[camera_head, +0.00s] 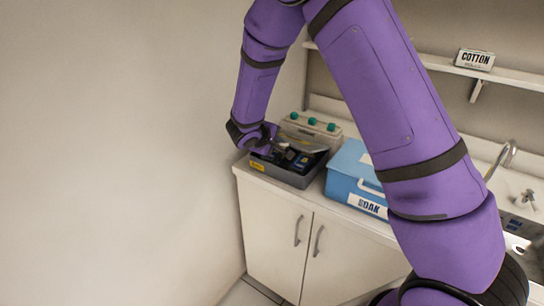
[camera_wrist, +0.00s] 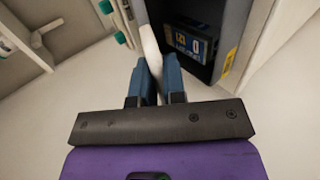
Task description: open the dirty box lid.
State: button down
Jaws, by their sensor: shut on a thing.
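The dirty box, a grey box with a yellow label (camera_head: 258,166), stands on the counter at the left end in the head view. It is open at the top and dark items show inside. In the wrist view its open inside and a side wall (camera_wrist: 232,35) show at the upper right. A raised grey panel, apparently the lid (camera_head: 312,144), stands at the box's back side. My gripper (camera_head: 270,132) is at the box's back left. In the wrist view its blue fingers (camera_wrist: 152,80) are shut on a pale handle (camera_wrist: 149,42) beside the opening.
A blue box with a white handle and label (camera_head: 348,180) stands right of the grey box. A pale block with green knobs (camera_head: 312,121) is behind. A sink with a tap (camera_head: 503,158) is at the right. A wall (camera_head: 120,150) bounds the left.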

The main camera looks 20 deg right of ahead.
jog(key=w+d+r+g+y, duration=0.3)
jog(key=w+d+r, duration=0.3)
jog(key=d, duration=0.2)
jog(key=w+d+r+g+y, duration=0.3)
jog(key=w+d+r+y, duration=0.3)
jog(key=d, duration=0.3)
jog(key=shift+w+r, duration=0.15)
jog(key=shift+r, duration=0.6)
jog(key=c, duration=1.2)
grip_release()
notch_tip(320, 180, up, 11)
jog(key=shift+w+d+f, duration=0.1)
jog(key=shift+w+d, duration=0.05)
